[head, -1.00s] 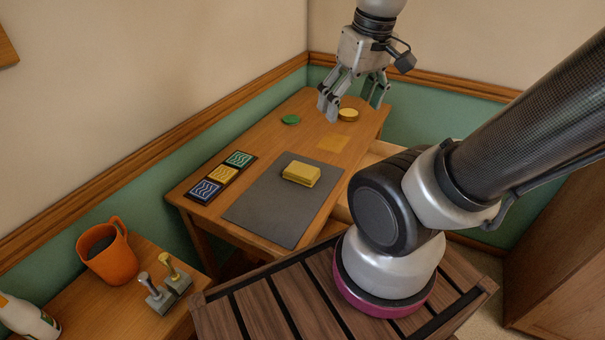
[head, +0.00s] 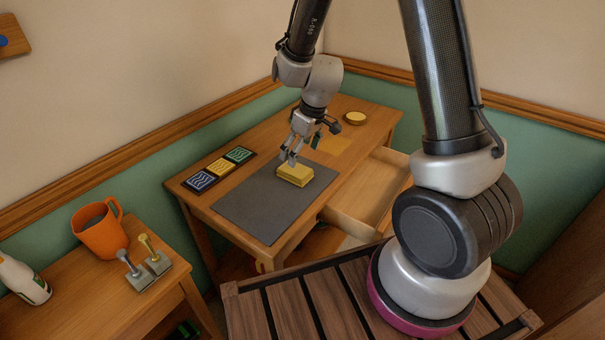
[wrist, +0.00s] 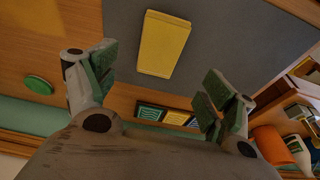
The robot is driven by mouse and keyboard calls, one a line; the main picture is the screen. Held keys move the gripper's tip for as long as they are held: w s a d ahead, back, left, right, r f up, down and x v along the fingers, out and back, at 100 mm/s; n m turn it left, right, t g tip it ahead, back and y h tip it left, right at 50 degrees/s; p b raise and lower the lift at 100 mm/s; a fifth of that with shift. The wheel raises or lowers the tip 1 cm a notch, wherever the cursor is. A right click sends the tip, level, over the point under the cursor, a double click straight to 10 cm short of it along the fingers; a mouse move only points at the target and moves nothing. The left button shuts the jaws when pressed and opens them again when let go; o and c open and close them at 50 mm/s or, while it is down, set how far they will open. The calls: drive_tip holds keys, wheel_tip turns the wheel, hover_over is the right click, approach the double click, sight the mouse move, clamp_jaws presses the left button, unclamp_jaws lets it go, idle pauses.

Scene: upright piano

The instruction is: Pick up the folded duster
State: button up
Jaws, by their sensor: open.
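The folded duster (head: 295,174) is a yellow block lying on the grey mat (head: 250,207) on the wooden table. It also shows in the wrist view (wrist: 163,45), beyond the fingertips and roughly between them. My gripper (head: 292,158) is above and just behind the duster in the head view. In the wrist view my gripper (wrist: 160,85) has its fingers wide apart with nothing between them. I cannot tell the exact height of the fingertips over the duster.
A strip of three patterned tiles (head: 219,169) lies left of the mat. A yellow round tin (head: 355,118) stands at the table's back. An open drawer (head: 365,195) juts out on the right. An orange mug (head: 100,236) and metal pegs (head: 143,264) stand on the lower-left table.

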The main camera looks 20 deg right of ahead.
sight(295, 169)
drive_tip(key=x, duration=0.7)
drive_tip(key=shift+d+f, duration=0.15)
drive_tip(key=shift+f, duration=0.2)
drive_tip(key=c, duration=1.2)
drive_tip(key=shift+r, duration=0.1)
wheel_tip(295, 169, up, 10)
drive_tip(key=shift+f, duration=0.1)
drive_tip(key=o, duration=0.6)
drive_tip(key=shift+c, duration=0.2)
drive_tip(key=c, duration=0.4)
